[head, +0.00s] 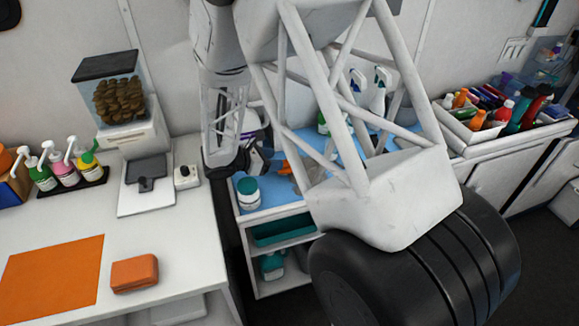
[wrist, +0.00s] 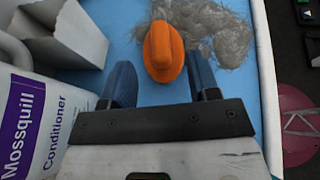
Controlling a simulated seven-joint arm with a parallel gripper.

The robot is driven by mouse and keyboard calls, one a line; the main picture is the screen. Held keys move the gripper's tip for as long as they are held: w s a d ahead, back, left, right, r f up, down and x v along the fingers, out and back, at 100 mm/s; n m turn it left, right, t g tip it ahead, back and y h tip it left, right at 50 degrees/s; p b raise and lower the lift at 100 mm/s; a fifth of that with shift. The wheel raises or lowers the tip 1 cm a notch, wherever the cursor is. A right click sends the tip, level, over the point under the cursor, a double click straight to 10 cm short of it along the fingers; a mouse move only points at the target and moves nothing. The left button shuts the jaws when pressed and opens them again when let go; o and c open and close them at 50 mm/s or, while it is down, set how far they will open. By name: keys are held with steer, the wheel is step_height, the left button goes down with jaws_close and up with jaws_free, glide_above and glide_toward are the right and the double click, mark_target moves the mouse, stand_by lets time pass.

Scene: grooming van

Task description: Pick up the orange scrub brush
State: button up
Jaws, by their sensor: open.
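The orange scrub brush (wrist: 163,50) lies on a blue surface (wrist: 120,22) in the wrist view, with its rounded near end towards me. In the head view only a small orange part (head: 285,167) shows beside my arm. My gripper (wrist: 160,68) is open and empty, with one dark blue finger on each side of the brush's near end in the picture. I cannot tell whether the fingertips are level with the brush or above it. No contact shows. In the head view my gripper (head: 258,160) is partly hidden by its own wrist.
A white Mossquill Conditioner bottle (wrist: 38,125) stands close left of my gripper. A pale angular container (wrist: 68,35) is beyond it. Grey hair tufts (wrist: 215,30) lie against the brush's right side. Spray bottles (head: 377,95) stand behind.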

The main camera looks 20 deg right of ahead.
mark_target(287, 159)
steer(key=shift+d+f, duration=0.15)
steer(key=shift+d, duration=0.2)
steer(key=shift+d, duration=0.1)
steer(key=shift+x, duration=2.45)
steer(key=shift+w, duration=0.15)
jaws_close()
steer(key=shift+r, duration=0.25)
